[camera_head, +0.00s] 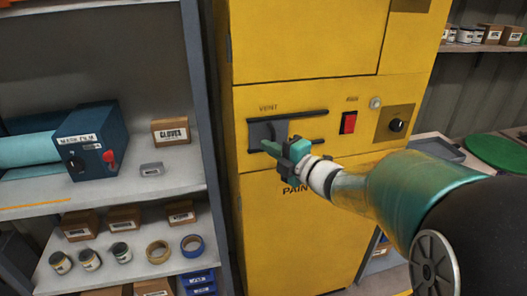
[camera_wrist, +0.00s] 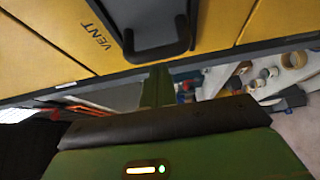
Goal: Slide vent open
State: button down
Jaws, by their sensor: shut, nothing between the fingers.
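The vent (camera_head: 257,132) is a dark grey sliding plate between two black rails on the front of the yellow cabinet, under the word VENT. It sits at the left end of the rails. In the wrist view the vent plate (camera_wrist: 152,22) shows at the top with a dark raised handle. My gripper (camera_head: 268,146) is shut and empty, its tips in front of the lower part of the vent plate. In the wrist view my gripper (camera_wrist: 157,78) is just below the handle. I cannot tell whether it touches the vent.
Right of the vent are a red switch (camera_head: 348,122) and a black knob (camera_head: 396,125) on the yellow cabinet (camera_head: 290,235). A shelf unit (camera_head: 150,182) with a blue box (camera_head: 92,146), small boxes, cans and tape rolls stands at left. A green disc (camera_head: 497,150) lies at right.

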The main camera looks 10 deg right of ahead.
jog(key=shift+w+d, duration=0.15)
jog(key=shift+d, duration=0.15)
jog(key=d, duration=1.1)
jog(key=shift+d, duration=0.25)
jog(key=shift+a, duration=0.1)
